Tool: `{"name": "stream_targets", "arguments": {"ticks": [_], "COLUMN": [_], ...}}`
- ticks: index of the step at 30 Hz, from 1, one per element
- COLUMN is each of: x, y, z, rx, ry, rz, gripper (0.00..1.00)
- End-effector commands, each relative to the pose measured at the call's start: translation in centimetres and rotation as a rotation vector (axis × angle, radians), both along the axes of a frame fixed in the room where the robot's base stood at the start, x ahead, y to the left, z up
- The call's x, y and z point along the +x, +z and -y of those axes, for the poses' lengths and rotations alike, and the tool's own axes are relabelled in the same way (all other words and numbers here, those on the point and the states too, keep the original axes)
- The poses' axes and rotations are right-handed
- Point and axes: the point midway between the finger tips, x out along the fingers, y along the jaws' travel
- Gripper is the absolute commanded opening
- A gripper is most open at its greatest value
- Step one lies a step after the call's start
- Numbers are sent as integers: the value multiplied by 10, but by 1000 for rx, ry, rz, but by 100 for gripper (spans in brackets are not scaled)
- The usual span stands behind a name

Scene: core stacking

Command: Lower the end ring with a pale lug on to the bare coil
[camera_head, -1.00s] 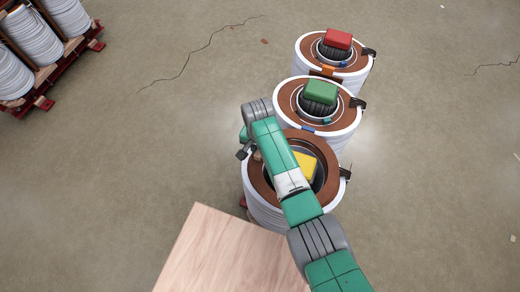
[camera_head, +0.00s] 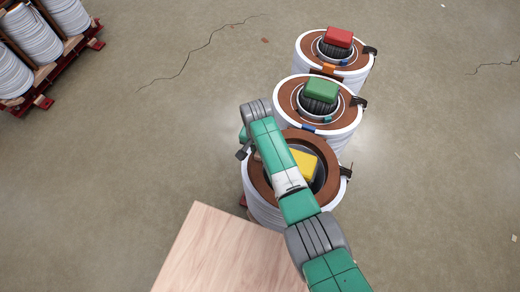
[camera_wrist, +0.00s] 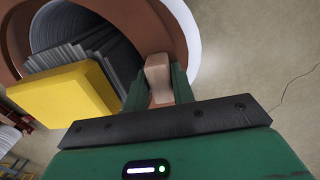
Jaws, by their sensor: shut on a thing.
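The near coil (camera_head: 262,216) is a white wound drum around a dark laminated core with a yellow top block (camera_head: 305,162). The brown end ring (camera_head: 325,196) encircles the yellow-topped core at the coil's top. Whether it rests on the coil or hangs just above it, I cannot tell. In the wrist view, the ring (camera_wrist: 176,22) shows behind its pale lug (camera_wrist: 158,78), and the yellow block (camera_wrist: 65,98) is at left. My gripper (camera_wrist: 158,88) is shut on the lug, one green finger on each side. In the head view my arm hides part of the ring and coil.
Two more coils stand behind: one with a green block (camera_head: 321,90) and one with a red block (camera_head: 338,37), both with brown rings. A wooden surface (camera_head: 222,256) is in front. A red rack of white drums (camera_head: 30,42) is far left. Floor is clear either side.

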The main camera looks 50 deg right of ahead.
Motion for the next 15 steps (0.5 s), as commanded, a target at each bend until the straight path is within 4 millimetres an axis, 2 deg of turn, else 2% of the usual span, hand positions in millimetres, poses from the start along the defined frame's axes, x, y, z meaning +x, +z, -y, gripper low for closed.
{"name": "stream_targets", "arguments": {"ticks": [15], "x": [1], "y": [-17], "z": [0], "rx": [-1], "ry": [0], "rz": [1], "gripper": [0]}}
